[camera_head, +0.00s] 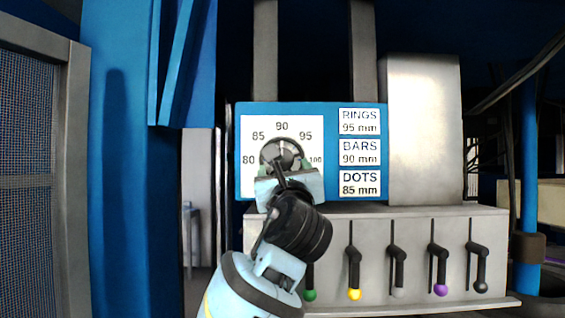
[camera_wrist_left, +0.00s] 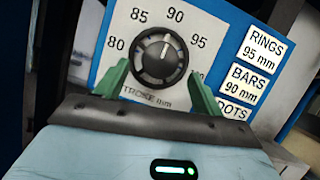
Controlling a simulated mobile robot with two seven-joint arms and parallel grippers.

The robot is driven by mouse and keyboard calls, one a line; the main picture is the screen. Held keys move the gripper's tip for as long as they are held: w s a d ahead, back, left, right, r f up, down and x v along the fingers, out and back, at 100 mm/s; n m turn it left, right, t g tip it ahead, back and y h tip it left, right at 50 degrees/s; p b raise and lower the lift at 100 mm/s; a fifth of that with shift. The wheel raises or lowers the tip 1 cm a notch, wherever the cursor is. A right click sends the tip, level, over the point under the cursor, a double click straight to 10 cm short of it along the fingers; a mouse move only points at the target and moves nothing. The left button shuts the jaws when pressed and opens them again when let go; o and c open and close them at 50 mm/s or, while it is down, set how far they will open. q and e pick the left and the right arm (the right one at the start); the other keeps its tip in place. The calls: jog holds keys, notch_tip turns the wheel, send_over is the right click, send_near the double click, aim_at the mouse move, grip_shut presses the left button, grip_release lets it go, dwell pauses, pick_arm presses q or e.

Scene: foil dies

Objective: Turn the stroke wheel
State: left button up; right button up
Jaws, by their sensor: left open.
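The stroke wheel (camera_head: 283,152) is a dark round knob with a grey face on a white dial plate marked 80 to 100. It also shows in the left wrist view (camera_wrist_left: 160,58), where its white pointer mark lines up with 90. My left gripper (camera_head: 285,167) is in front of the dial, hiding the wheel's lower part in the head view. Its green fingers, also in the left wrist view (camera_wrist_left: 160,88), are apart, one each side of the wheel's lower part. I cannot tell whether they touch it. My right gripper is not in view.
A sign beside the dial reads RINGS 95 mm (camera_head: 360,121), BARS 90 mm (camera_head: 360,152) and DOTS 85 mm (camera_head: 360,184). Below, a grey housing (camera_head: 450,222) carries several levers with coloured knobs, close to my left arm. A blue post (camera_head: 122,160) stands at left.

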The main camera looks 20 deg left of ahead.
aim_at(285, 161)
pick_arm(q)
jog(key=shift+x, duration=2.55)
jog(key=shift+c, duration=0.5)
jog(key=c, duration=0.9)
jog(key=shift+n+y, duration=0.4)
jog(key=shift+n, duration=0.1)
jog(key=n+g+y, duration=0.1)
jog(key=n, duration=0.1)
jog(key=n+g, duration=0.1)
jog(key=n, duration=0.2)
jog(key=shift+d+y, duration=0.1)
jog(key=shift+y, duration=0.3)
jog(key=shift+r+n+g+y, duration=0.1)
jog(key=shift+n+g+y, duration=0.35)
jog(key=shift+n, duration=1)
jog(key=shift+n+g+y, duration=0.15)
jog(key=shift+n+g, duration=0.5)
jog(key=shift+n, duration=0.8)
